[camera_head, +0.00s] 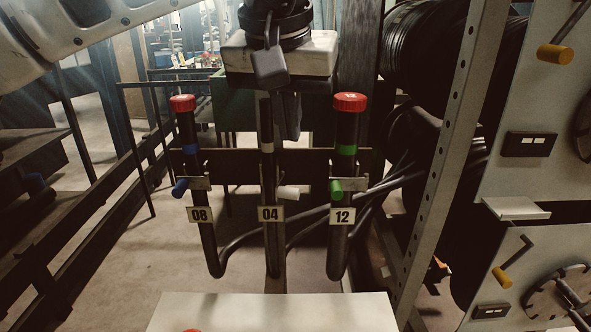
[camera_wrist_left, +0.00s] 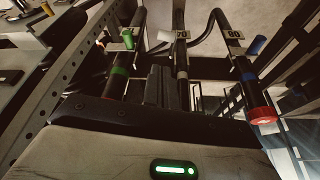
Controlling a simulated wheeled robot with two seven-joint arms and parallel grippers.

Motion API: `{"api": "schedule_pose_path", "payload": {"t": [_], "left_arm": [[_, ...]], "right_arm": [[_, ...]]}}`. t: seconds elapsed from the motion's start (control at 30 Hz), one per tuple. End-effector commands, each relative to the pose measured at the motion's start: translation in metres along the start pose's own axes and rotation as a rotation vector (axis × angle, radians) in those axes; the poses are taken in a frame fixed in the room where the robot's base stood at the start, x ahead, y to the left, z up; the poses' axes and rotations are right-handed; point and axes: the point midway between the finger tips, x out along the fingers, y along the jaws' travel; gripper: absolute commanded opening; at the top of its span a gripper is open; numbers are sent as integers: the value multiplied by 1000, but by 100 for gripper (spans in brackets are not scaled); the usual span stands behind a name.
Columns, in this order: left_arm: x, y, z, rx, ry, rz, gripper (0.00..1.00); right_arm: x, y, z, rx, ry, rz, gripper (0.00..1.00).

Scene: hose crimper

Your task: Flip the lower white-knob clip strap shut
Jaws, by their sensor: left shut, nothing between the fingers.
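The white-knob clip (camera_head: 289,191) sits at the right side of the middle hose (camera_head: 270,190), just above its label 04. Its white knob also shows in the left wrist view (camera_wrist_left: 165,36); I cannot tell how far its strap is swung. My left gripper (camera_head: 290,137) points down just right of the upper middle hose, above the white knob and apart from it. Its dark fingers are together and empty, also in the left wrist view (camera_wrist_left: 160,70). The gripper body hides the middle hose's top end. My right gripper is out of view.
The left hose 08 (camera_head: 188,135) has a blue-knob clip (camera_head: 180,187). The right hose 12 (camera_head: 344,130) has a green-knob clip (camera_head: 337,188). A perforated metal post (camera_head: 445,170) stands at right, and a pale surface (camera_head: 275,312) at the bottom.

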Motion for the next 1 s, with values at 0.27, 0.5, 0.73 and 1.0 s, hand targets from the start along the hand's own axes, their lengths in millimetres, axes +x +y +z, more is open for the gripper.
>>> {"api": "schedule_pose_path", "payload": {"t": [0.27, 0.5, 0.73, 1.0], "left_arm": [[33, 0, 1, -1, -5, 1, 0], [76, 0, 1, 0, -3, 2, 0], [98, 1, 0, -1, -2, 1, 0], [100, 1, 0, -1, 0, 2, 0]], "right_arm": [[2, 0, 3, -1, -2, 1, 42], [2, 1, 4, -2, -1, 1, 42], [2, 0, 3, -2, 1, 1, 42], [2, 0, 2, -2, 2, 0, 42]]}}
